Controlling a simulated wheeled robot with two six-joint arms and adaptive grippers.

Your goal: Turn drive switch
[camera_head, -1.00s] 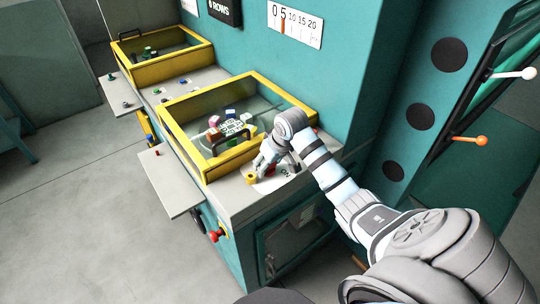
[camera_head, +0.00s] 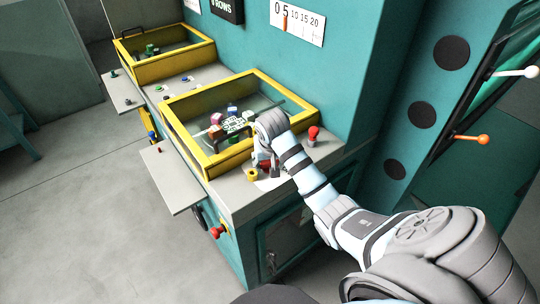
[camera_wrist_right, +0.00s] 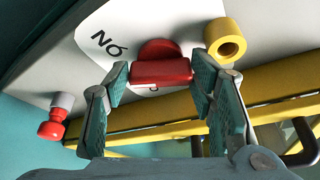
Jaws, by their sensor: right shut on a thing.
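The drive switch is a red knob (camera_wrist_right: 160,72) on a white label with black letters, seen in the right wrist view. My right gripper (camera_wrist_right: 160,75) has its two teal-padded fingers on either side of the knob's red bar, closed on it. In the head view my right gripper (camera_head: 266,164) points down at the grey control panel (camera_head: 233,197), just right of a yellow ring (camera_head: 251,174). The arm hides most of the switch there. My left gripper is in neither view.
A yellow-framed glass-topped bin (camera_head: 206,162) stands behind the panel. A red knob on a pale base (camera_head: 313,134) stands to the right of my gripper. A red-tipped lever (camera_head: 216,232) sticks out from the front. The floor at left is clear.

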